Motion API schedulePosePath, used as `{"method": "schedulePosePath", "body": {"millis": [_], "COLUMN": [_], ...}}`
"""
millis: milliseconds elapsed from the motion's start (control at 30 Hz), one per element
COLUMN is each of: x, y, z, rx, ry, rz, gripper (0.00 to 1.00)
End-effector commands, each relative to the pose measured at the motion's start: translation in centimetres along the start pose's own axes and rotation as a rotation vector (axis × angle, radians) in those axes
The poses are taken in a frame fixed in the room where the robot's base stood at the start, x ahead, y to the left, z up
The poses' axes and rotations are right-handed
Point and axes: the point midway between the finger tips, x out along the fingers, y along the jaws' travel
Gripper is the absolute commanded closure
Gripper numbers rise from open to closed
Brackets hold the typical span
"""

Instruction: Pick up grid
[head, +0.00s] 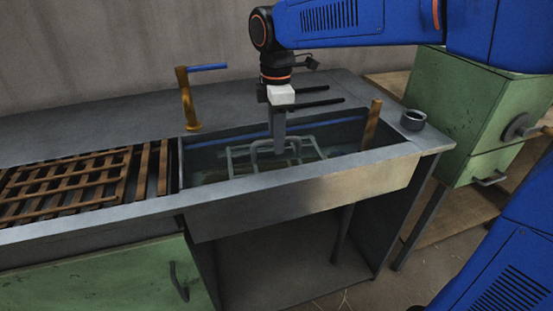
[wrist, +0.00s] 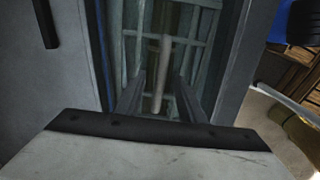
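A grey metal grid (head: 307,146) with raised bars sits in the sink basin at the middle of the counter. It also shows in the wrist view (wrist: 196,42). My gripper (head: 279,150) points down into the basin, its fingers at the grid's raised bar. In the wrist view, my gripper (wrist: 157,90) has its two fingers apart, with a pale bar (wrist: 160,75) of the grid running between them. Gaps show on both sides of the bar. The fingertips and the lower part of the grid are partly hidden.
The sink (head: 300,187) has raised metal walls close around the grid. A wooden handle (head: 371,124) stands at its right end, and a brass tap (head: 187,100) stands behind its left end. A slatted wooden rack (head: 75,182) lies left. A small cup (head: 413,120) stands right.

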Motion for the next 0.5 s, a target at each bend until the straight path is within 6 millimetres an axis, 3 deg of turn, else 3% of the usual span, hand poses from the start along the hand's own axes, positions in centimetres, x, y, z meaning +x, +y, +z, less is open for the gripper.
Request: {"method": "schedulePosePath", "body": {"millis": [167, 433, 500], "x": [1.6, 1.9, 1.8], "y": [0.0, 0.0, 0.0], "z": [0.0, 0.0, 0.0], "rx": [0.0, 0.0, 0.0], "ry": [0.0, 0.0, 0.0], "rz": [-0.001, 0.0, 0.0], "gripper": [0.64, 0.64, 0.81]}}
